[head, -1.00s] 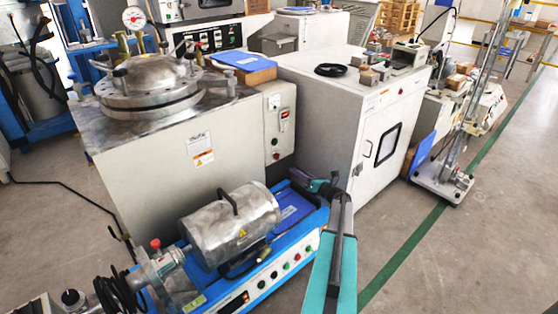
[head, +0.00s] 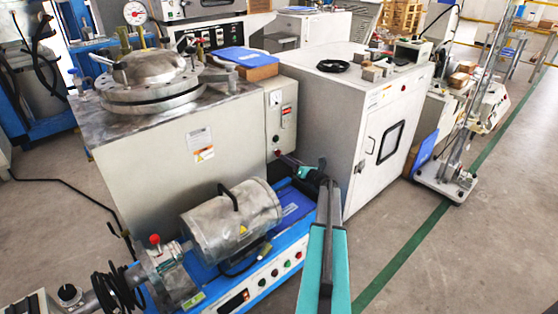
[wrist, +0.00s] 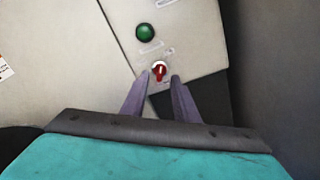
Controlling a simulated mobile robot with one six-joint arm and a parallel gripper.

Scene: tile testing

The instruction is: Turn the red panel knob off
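The red panel knob (wrist: 159,71) shows in the wrist view on a white round base, low on the light grey control panel (wrist: 183,50). Its grip looks roughly upright, slightly tilted. My gripper (wrist: 160,78) is open, with one purple finger on each side of the knob. I cannot tell whether the fingers touch it or stop just short. In the head view my gripper (head: 281,156) is at the lower part of the control panel (head: 279,98), and the knob is barely visible at its tips.
A green button (wrist: 145,32) sits above the knob. A large pressure vessel (head: 152,84) stands on the cabinet left of the panel. A white cabinet (head: 340,110) stands close on the right.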

